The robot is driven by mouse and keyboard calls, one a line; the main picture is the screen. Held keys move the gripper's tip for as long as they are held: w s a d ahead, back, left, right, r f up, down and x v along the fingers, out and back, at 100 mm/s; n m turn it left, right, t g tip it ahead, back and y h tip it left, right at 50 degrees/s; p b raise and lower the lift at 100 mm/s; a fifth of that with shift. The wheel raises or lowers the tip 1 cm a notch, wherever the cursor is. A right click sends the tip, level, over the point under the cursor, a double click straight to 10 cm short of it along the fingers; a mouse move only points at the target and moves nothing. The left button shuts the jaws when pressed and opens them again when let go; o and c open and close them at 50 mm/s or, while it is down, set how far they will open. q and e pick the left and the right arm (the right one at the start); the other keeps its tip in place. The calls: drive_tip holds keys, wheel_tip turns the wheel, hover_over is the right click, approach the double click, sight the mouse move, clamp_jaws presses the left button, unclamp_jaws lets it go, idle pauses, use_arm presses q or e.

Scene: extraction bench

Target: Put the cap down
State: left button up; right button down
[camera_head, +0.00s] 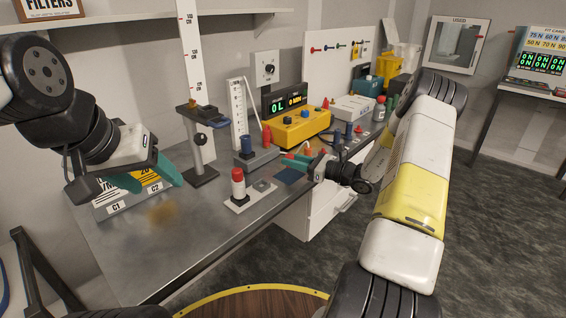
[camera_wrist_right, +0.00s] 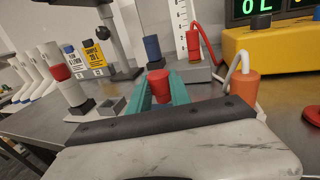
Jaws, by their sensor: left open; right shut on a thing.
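My right gripper (camera_head: 294,160) is shut on a red cap (camera_wrist_right: 158,84), which shows between its two teal fingers in the right wrist view (camera_wrist_right: 160,92). In the head view the gripper is over the front part of the bench (camera_head: 210,221). The cap's lower end is hidden by the gripper body in the wrist view. My left gripper (camera_head: 150,177) is open, with its teal fingers spread, at the bench's left end in front of the C1 and C2 labelled holder (camera_head: 117,208).
A white bottle with a red top (camera_head: 238,187) stands on a pale plate beside a grey square block (camera_head: 263,185). A blue cylinder (camera_head: 246,145), a yellow box (camera_head: 300,127) and an orange cylinder with a hose (camera_wrist_right: 245,86) stand nearby. The bench's front left is clear.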

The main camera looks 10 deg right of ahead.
drive_tip(key=shift+f, duration=1.65)
drive_tip(key=shift+f, duration=0.15)
drive_tip(key=c, duration=1.2)
unclamp_jaws()
